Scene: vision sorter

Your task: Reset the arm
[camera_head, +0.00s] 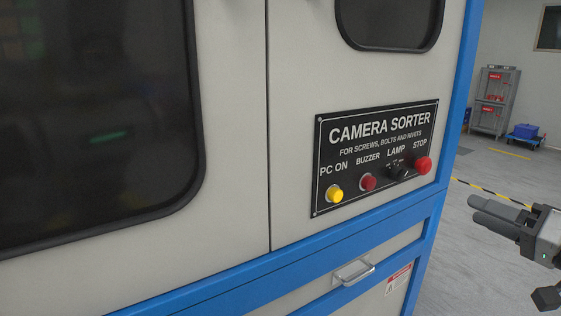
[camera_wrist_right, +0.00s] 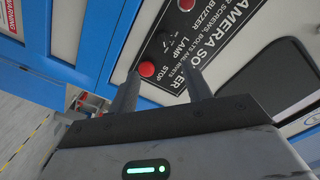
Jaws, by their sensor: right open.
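My right gripper (camera_head: 497,217) is at the right edge of the head view, to the right of the camera sorter cabinet (camera_head: 235,130) and apart from its panel. In the right wrist view its two fingers (camera_wrist_right: 162,92) stand apart with nothing between them. The black control panel (camera_head: 322,195) carries a yellow PC ON button (camera_head: 336,195), a red BUZZER button (camera_head: 368,182), a black LAMP knob (camera_head: 398,172) and a red STOP button (camera_head: 423,165). The STOP button also shows in the right wrist view (camera_wrist_right: 147,69). My left gripper is not in view.
The cabinet has a blue frame (camera_head: 452,120), dark windows (camera_head: 90,110) and a metal handle (camera_head: 354,273) that sticks out below the panel. A grey shelf (camera_head: 494,100) and a blue cart (camera_head: 524,135) stand far back. The floor right of the cabinet is mostly clear.

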